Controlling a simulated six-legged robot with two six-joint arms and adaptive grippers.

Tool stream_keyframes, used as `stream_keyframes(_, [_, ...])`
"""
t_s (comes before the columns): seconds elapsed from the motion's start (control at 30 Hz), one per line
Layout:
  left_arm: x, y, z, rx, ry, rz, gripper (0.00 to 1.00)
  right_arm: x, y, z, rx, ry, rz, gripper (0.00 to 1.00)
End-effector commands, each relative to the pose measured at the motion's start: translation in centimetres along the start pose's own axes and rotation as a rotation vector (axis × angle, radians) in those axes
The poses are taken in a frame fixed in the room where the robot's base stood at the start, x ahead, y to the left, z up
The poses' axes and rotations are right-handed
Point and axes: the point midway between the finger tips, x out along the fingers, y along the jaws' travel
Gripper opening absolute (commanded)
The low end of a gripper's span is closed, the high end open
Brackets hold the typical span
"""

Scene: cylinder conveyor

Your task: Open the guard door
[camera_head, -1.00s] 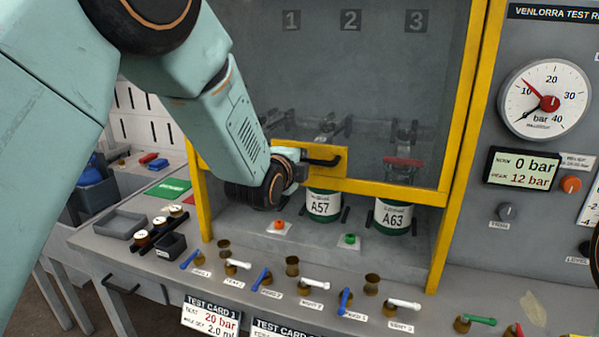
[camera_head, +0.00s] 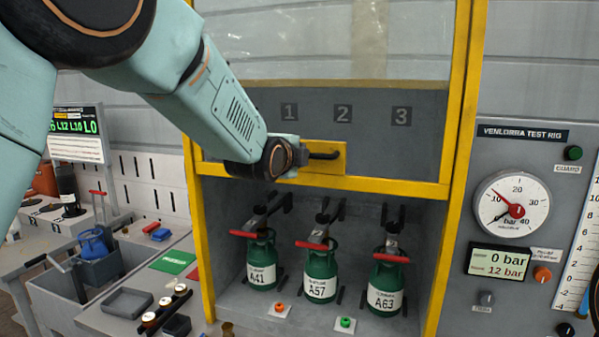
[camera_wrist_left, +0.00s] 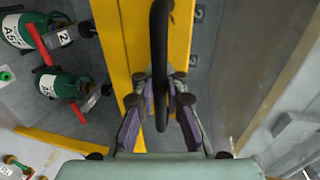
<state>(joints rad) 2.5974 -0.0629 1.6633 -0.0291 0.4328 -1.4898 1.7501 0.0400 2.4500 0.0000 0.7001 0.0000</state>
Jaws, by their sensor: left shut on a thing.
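The guard door (camera_head: 400,187) is a clear panel in a yellow frame, raised so that the lower part of the test bay is uncovered. Its black handle (camera_head: 324,155) sits on a yellow plate on the bottom rail. My left gripper (camera_wrist_left: 160,100) is shut on the handle, with a finger on each side of the black bar in the left wrist view. In the head view my left wrist hides the gripper's fingers and part of the handle. My right gripper is not in view.
Green cylinders A41 (camera_head: 262,262), A57 (camera_head: 321,272) and A63 (camera_head: 385,283) stand in the bay below the door, with red bars at their tops. The test rig panel (camera_head: 512,215) is at the right. Trays and small parts lie on the bench at the left.

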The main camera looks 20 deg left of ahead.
Motion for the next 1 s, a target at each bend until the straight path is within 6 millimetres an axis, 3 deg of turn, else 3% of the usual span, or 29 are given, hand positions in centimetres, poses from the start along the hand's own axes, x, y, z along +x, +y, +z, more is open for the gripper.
stream_keyframes(0.03, [-0.4,-1.5,0.0,0.001,0.000,0.000,0.00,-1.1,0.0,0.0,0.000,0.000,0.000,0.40])
stream_keyframes(0.1, [-0.7,-2.7,0.0,0.001,0.000,0.001,0.00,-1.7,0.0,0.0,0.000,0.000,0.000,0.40])
stream_keyframes(0.3, [-1.2,-4.8,0.0,0.001,0.000,0.001,0.00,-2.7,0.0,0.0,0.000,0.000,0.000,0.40])
stream_keyframes(0.87, [-1.5,-5.5,0.0,0.000,0.000,0.000,0.00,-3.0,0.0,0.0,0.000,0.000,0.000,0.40])
stream_keyframes(0.9, [-1.5,-5.5,0.0,0.000,0.000,0.000,0.12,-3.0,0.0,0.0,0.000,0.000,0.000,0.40])
stream_keyframes(1.0, [-1.5,-5.5,0.0,0.000,0.000,0.000,0.21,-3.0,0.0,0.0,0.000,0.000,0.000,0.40])
